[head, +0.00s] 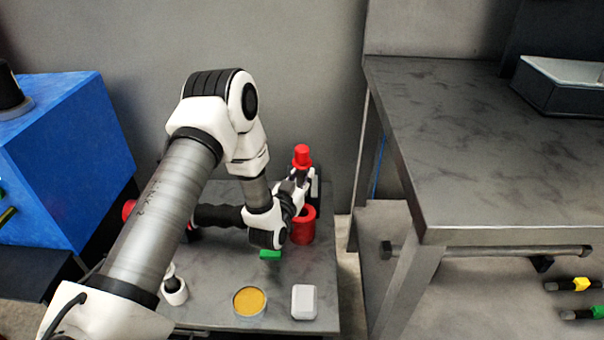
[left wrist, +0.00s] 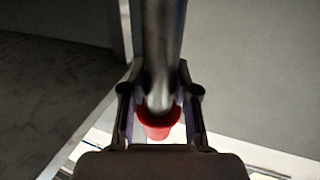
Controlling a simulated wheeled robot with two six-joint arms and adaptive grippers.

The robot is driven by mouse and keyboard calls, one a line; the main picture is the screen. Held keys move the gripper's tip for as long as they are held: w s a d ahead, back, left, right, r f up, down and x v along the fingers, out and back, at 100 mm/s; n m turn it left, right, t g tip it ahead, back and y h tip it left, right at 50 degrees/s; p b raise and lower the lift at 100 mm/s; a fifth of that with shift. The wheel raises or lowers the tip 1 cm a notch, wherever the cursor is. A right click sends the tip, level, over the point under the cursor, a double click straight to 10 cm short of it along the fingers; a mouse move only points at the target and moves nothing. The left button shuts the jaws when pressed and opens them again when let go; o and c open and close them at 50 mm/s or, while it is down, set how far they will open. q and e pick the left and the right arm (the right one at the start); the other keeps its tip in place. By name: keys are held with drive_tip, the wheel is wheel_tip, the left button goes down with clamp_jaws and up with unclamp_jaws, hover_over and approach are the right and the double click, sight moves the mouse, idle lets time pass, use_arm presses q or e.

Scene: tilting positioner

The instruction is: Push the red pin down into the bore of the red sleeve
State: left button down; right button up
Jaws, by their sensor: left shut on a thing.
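The red pin (head: 302,153) stands upright in the head view, its red head above my left gripper (head: 300,180). My left gripper is shut on it. In the left wrist view a grey metal shaft (left wrist: 160,50) with a red part (left wrist: 158,125) at its lower end in the picture lies between the fingers (left wrist: 158,110). The red sleeve (head: 303,231) stands on the small grey table, just below the gripper in the head view. The gripper hides the pin's lower end, so I cannot tell whether it is in the bore. My right gripper is not in view.
The grey table (head: 210,298) also bears a green block (head: 270,254), a round tin with a yellow top (head: 250,300) and a white box (head: 304,302). A larger bench (head: 480,150) stands to the right. A blue cabinet (head: 65,150) stands at the left.

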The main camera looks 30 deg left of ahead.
use_arm(q)
drive_tip(key=shift+f+b, duration=1.75)
drive_tip(key=shift+f, duration=0.8)
drive_tip(key=shift+p, duration=0.35)
wheel_tip(320, 180, down, 7)
drive_tip(key=b, duration=0.5)
idle(1.9)
drive_tip(key=shift+r+p, duration=2.85)
drive_tip(key=shift+r, duration=0.45)
